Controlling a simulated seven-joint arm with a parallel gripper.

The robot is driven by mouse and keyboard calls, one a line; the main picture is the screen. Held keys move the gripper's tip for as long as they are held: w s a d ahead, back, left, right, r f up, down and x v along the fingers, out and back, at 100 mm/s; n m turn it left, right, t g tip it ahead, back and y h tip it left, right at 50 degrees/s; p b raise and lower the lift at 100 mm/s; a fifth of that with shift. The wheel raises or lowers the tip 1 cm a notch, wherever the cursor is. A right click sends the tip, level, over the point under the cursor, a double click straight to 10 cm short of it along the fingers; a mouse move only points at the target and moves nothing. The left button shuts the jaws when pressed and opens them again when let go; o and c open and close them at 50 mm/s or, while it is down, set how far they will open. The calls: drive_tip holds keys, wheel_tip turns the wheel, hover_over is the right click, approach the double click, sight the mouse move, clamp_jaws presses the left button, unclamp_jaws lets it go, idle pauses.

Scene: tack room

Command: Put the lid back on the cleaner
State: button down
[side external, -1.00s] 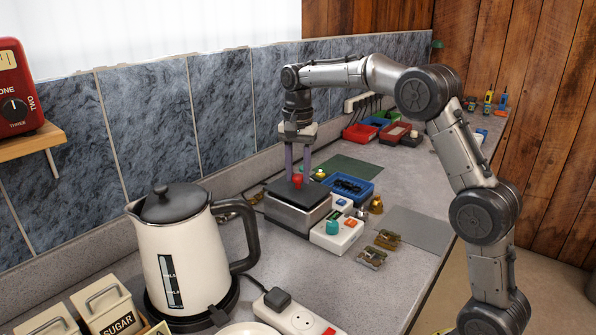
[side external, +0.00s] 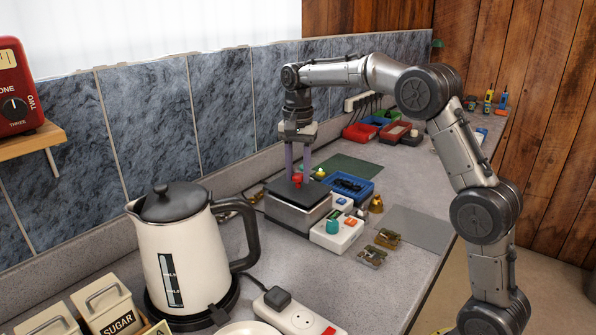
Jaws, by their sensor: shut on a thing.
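The cleaner (side external: 292,218) is a low, silver-grey box with a dark top edge, standing on the counter in the middle of the side external view. Its lid (side external: 313,193) is a flat dark plate with a red knob (side external: 297,181), and it shows at the top of the box. Whether it rests fully on the rim cannot be told. My gripper (side external: 298,174) points straight down from above, its two purple fingers on either side of the red knob and shut on it. The fingers partly hide the knob.
A white unit with coloured knobs (side external: 336,233) stands close to the cleaner's right front. A blue tray (side external: 366,196) is behind it, and small brass parts (side external: 376,205) lie nearby. A large cream kettle (side external: 188,250) stands front left. A grey mat (side external: 418,226) lies bare at right.

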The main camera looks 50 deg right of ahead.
sight(298, 175)
drive_tip(key=shift+f, duration=0.55)
drive_tip(key=c, duration=0.8)
unclamp_jaws()
drive_tip(key=shift+c, duration=0.2)
drive_tip(key=shift+f, duration=0.1)
wheel_tip(298, 175, up, 11)
idle(0.7)
